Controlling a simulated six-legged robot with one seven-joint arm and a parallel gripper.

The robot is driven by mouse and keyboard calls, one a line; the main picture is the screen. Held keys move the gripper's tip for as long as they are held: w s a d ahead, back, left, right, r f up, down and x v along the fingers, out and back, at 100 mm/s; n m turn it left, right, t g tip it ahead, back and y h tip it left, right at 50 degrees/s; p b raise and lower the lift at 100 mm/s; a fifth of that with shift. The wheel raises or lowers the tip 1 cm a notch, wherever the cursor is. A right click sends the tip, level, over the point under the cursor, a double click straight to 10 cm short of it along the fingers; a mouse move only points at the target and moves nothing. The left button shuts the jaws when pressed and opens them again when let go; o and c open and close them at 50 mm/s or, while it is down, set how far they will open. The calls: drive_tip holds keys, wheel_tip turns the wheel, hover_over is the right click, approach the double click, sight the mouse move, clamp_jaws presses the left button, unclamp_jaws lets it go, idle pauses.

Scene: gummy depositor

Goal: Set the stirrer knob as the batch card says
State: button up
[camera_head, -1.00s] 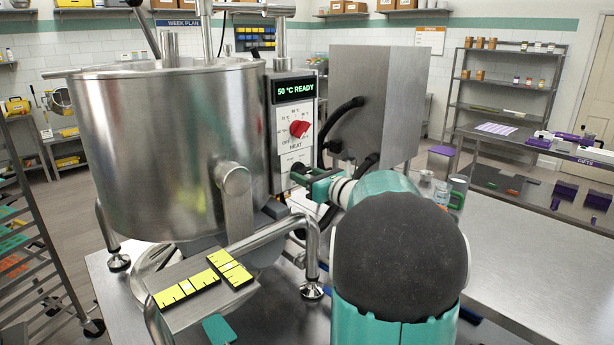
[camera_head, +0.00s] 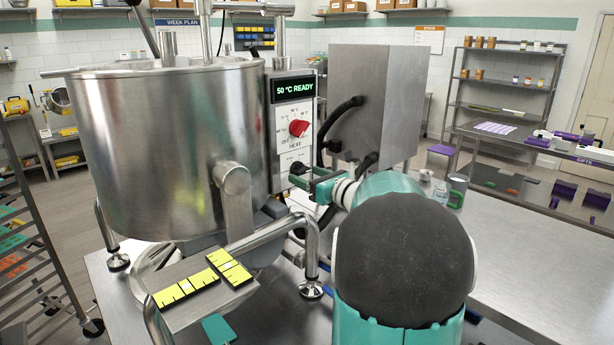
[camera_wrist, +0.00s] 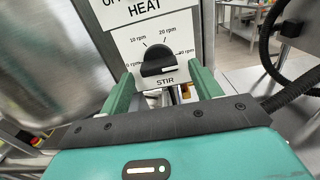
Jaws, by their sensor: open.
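The black stirrer knob (camera_wrist: 158,62) sits above the label STIR in the wrist view, with marks 10 rpm, 20 rpm and one partly hidden at the right. Its exact setting is hard to tell. In the head view the knob (camera_head: 298,168) is small, low on the control panel (camera_head: 294,115). My gripper (camera_wrist: 162,76) is open, its green fingers on either side of the knob; I see no clear contact. In the head view my gripper (camera_head: 312,184) is at the panel's lower part. I cannot identify the batch card for certain.
The red HEAT knob (camera_head: 298,128) is above the stirrer knob, under a display (camera_head: 293,87) reading 50 °C READY. A large steel kettle (camera_head: 165,150) stands left of the panel. A steel box (camera_head: 375,105) and black hoses (camera_head: 335,125) are close on the right.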

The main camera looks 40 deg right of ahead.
drive_tip(key=s, duration=1.2)
drive_tip(key=shift+s+d, duration=0.2)
drive_tip(key=shift+s, duration=0.15)
